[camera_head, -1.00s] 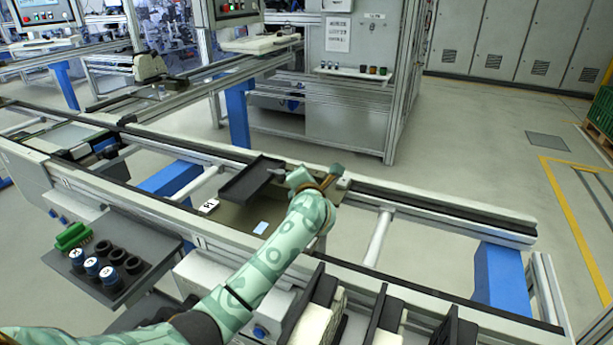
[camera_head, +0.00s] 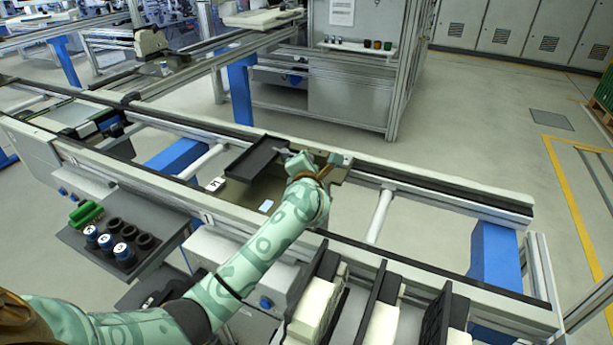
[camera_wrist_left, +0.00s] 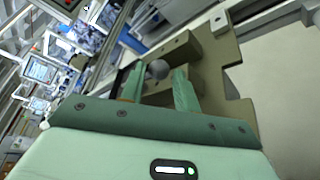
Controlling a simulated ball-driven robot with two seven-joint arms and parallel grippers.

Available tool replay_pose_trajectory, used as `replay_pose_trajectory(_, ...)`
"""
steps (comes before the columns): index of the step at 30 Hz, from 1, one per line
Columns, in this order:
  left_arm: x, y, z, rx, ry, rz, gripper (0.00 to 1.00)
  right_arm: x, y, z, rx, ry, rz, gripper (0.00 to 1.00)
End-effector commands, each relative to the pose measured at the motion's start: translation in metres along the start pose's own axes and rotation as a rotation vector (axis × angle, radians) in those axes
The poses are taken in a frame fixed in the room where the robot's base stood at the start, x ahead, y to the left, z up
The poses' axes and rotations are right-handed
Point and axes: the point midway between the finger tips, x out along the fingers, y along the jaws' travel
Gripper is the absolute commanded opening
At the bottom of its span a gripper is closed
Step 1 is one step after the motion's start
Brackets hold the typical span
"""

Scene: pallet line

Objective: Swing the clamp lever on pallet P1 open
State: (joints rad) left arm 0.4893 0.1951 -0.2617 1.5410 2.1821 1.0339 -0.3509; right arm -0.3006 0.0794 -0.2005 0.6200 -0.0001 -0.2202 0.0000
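Pallet P1 is an olive-brown plate (camera_head: 240,193) on the rail line, with a white label (camera_head: 216,184) at its left corner. My left gripper (camera_head: 314,167) is over its right part. In the left wrist view its two green fingers (camera_wrist_left: 158,88) stand apart, with a round grey knob (camera_wrist_left: 158,69) showing between their tips. Gaps show beside the knob; whether either finger touches it I cannot tell. The knob looks like the end of the clamp lever, whose arm is mostly hidden. An olive block (camera_wrist_left: 183,52) stands behind. My right gripper is not in view.
A black tray (camera_head: 257,160) sits on the pallet left of the gripper. A dark shelf (camera_head: 170,232) with blue-topped cylinders and green parts is at front left. Black-walled bins (camera_head: 330,300) stand in front. The rail right of the pallet is clear.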

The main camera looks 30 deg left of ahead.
Motion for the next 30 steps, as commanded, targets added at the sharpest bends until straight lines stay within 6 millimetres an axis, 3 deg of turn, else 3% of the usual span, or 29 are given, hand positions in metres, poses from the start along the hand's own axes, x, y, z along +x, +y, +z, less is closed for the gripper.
replay_pose_trajectory(9,-0.088,0.003,0.002,-0.003,-0.002,-0.002,0.31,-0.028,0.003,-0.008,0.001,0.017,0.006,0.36)
replay_pose_trajectory(15,-0.122,0.001,0.001,-0.003,-0.001,-0.001,0.31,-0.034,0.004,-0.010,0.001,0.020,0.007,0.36)
replay_pose_trajectory(27,-0.132,0.000,0.000,-0.001,0.000,0.000,0.31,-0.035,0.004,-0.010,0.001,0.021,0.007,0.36)
replay_pose_trajectory(30,-0.133,0.002,0.001,0.007,-0.008,0.011,0.03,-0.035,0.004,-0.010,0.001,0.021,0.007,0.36)
